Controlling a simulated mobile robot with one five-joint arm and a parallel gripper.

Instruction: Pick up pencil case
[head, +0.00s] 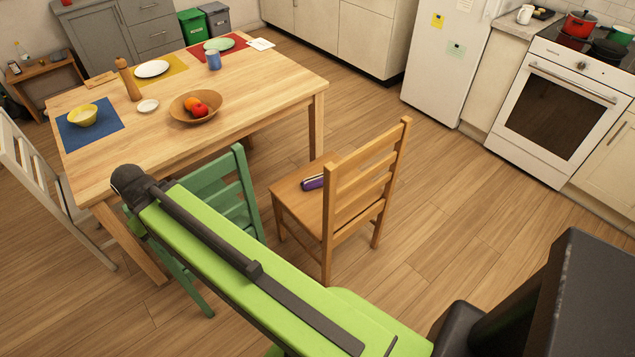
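A purple pencil case (313,182) with a pale strip lies on the seat of a wooden chair (366,196), beside the chair's slatted back. The chair stands right of the dining table, its back toward the lower right. My green arm reaches from the lower right up toward the table's near edge, in front of and left of the wooden chair. My gripper does not show clearly; only the arm with its dark end joint is visible. I cannot see the fingers or anything held.
A wooden table (262,100) holds a fruit bowl (196,106), plates and a pepper mill. A green chair (222,190) stands partly behind my arm; a white chair (36,178) is at left. Open floor lies right of the wooden chair, before the fridge (442,75) and oven (552,112).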

